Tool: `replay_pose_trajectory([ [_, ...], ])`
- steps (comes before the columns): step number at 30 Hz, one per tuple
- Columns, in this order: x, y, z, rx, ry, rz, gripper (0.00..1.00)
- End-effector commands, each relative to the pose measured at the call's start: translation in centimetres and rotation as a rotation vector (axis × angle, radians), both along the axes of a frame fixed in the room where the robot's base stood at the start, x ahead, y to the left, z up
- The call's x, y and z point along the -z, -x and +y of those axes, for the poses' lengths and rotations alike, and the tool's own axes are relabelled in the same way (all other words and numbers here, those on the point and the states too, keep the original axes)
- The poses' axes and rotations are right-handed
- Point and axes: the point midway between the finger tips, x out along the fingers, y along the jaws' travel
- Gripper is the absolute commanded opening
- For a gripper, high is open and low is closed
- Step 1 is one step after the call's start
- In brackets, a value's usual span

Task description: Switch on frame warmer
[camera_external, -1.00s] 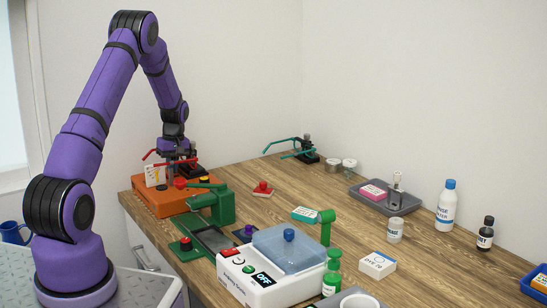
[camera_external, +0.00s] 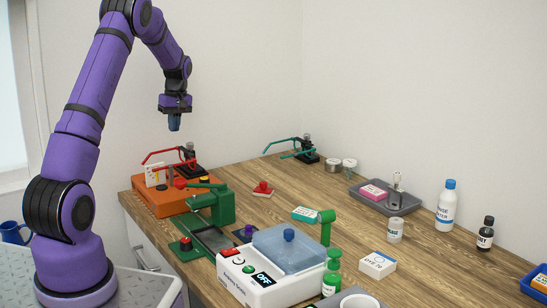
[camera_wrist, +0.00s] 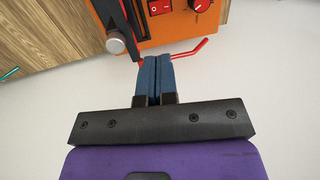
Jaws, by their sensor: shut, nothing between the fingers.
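My gripper (camera_external: 174,124) hangs shut and empty in the air above the orange unit (camera_external: 160,202), pointing down. Its blue fingertips (camera_wrist: 153,62) touch each other in the wrist view. The orange unit, which I take for the frame warmer, sits at the table's left end and shows at the top of the wrist view (camera_wrist: 190,32). I cannot tell which way the rocker is set.
Red bent rods on a dark stand (camera_external: 190,160) rise behind the orange unit. A green press-like tool (camera_external: 215,206) stands just in front. Green rods (camera_external: 283,146), a grey tray (camera_external: 362,204) and bottles (camera_external: 446,205) stand farther right. The air around my gripper is free.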

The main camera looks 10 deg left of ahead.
Motion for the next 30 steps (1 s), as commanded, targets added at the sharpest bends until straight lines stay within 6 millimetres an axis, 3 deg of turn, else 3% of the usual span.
replay_pose_trajectory([
  [23,-0.1,1.0,1.1,0.0,-0.001,-0.001,0.0],
  [30,2.2,1.2,1.3,-0.001,-0.002,0.001,0.0],
])
